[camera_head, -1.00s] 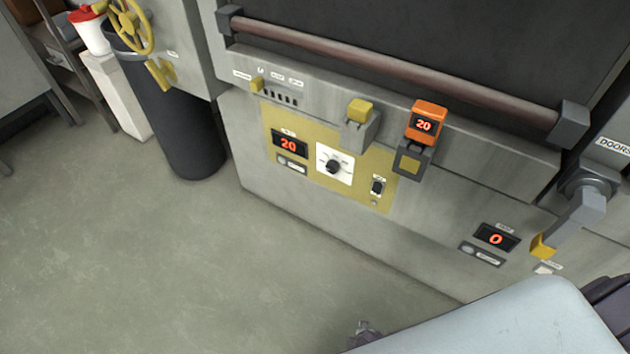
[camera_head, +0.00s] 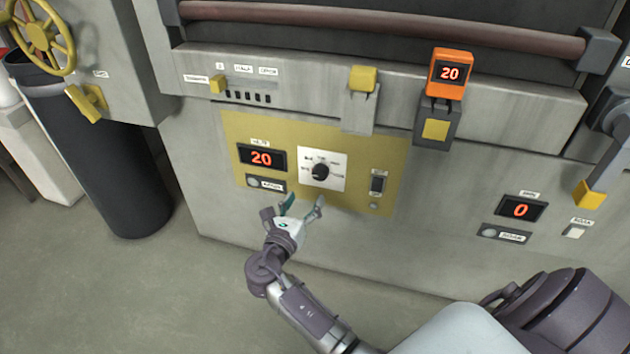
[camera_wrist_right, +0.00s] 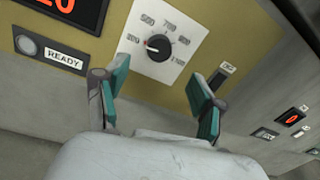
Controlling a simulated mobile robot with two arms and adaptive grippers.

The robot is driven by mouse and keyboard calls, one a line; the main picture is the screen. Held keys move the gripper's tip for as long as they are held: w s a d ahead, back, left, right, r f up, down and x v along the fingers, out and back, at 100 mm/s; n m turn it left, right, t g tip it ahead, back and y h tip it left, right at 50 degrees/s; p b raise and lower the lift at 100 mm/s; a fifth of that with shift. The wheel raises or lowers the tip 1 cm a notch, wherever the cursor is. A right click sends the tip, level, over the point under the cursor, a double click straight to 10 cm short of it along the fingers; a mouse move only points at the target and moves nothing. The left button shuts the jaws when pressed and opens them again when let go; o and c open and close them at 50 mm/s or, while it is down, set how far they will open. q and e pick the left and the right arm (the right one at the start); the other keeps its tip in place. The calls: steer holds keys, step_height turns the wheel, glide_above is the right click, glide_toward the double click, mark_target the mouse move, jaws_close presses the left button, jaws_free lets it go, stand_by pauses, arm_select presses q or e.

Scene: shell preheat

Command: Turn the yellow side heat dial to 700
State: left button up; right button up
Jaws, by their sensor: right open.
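The heat dial (camera_head: 320,172) is a black round knob on a white scale plate, set in a yellow panel (camera_head: 225,125). A red display (camera_head: 262,157) left of it reads 20. In the right wrist view the dial (camera_wrist_right: 158,47) has a red mark at its left side, toward the lowest visible number, with 500 and 700 above. My right gripper (camera_head: 303,204) is open and empty just below the dial, apart from it. Its two teal-padded fingers (camera_wrist_right: 158,95) stand either side below the dial in the wrist view. My left gripper is not in view.
A switch (camera_head: 377,184) is right of the dial. An orange display box (camera_head: 450,74) reading 20 and a yellow-capped bracket (camera_head: 362,79) jut out above. A lower display (camera_head: 520,208) reads 0. A dark bin (camera_head: 100,160) and yellow handwheel (camera_head: 45,40) are at left.

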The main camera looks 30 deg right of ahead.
mark_target(319, 176)
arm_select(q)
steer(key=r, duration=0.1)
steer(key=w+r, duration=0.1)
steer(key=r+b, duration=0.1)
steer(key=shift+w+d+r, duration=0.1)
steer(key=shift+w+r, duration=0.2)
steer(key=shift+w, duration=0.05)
arm_select(e)
steer(key=x, duration=0.9)
steer(key=shift+w, duration=0.15)
steer(key=c, duration=1.2)
steer(key=shift+o, duration=0.2)
